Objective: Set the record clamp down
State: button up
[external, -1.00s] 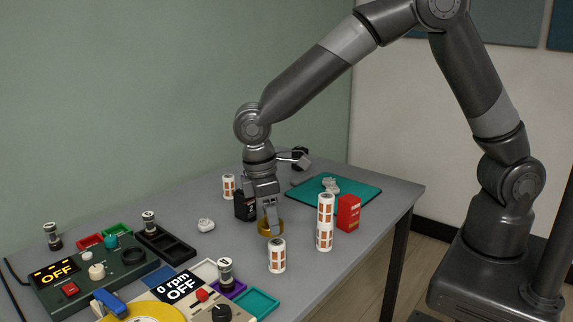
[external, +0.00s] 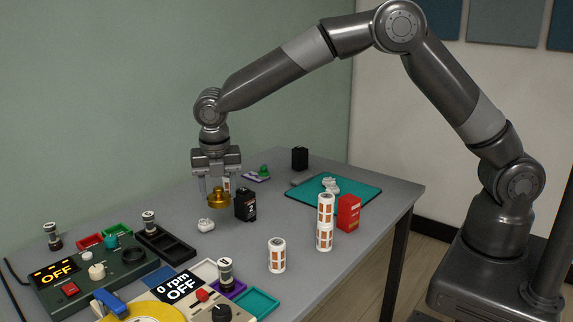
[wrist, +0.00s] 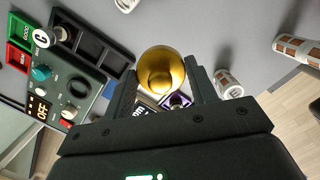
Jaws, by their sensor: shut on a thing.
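The record clamp is a round golden piece (external: 218,200) with a knob on top. My gripper (external: 217,194) is shut on it and holds it above the grey table. In the wrist view the clamp (wrist: 161,72) sits between the two fingers. A turntable with a yellow platter (external: 150,312) and a "0 rpm OFF" display stands at the front left, partly cut off by the picture edge.
A black box (external: 245,204) and a small white lump (external: 206,225) stand close to my gripper. Orange-and-white cylinders (external: 277,255), a red box (external: 348,213) and a teal mat (external: 300,196) lie to the right. A green console (external: 95,280) and a black tray (external: 165,246) are at left.

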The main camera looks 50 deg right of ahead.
jog(key=w+d+n+y, duration=0.1)
jog(key=w+n, duration=0.6)
jog(key=shift+n, duration=0.3)
jog(key=shift+s+a+f, duration=0.15)
jog(key=shift+a+f, duration=1.55)
jog(key=shift+a, duration=0.2)
jog(key=shift+s+a+f, duration=0.15)
jog(key=shift+a+f, duration=1.55)
jog(key=shift+a, duration=0.15)
jog(key=shift+s+a+f, duration=0.15)
jog(key=shift+a+f, duration=1.55)
jog(key=shift+a, duration=0.2)
jog(key=shift+f, duration=0.1)
jog(key=shift+f, duration=0.35)
jog(key=o, duration=1.1)
jog(key=shift+f, duration=0.1)
jog(key=shift+o, duration=0.2)
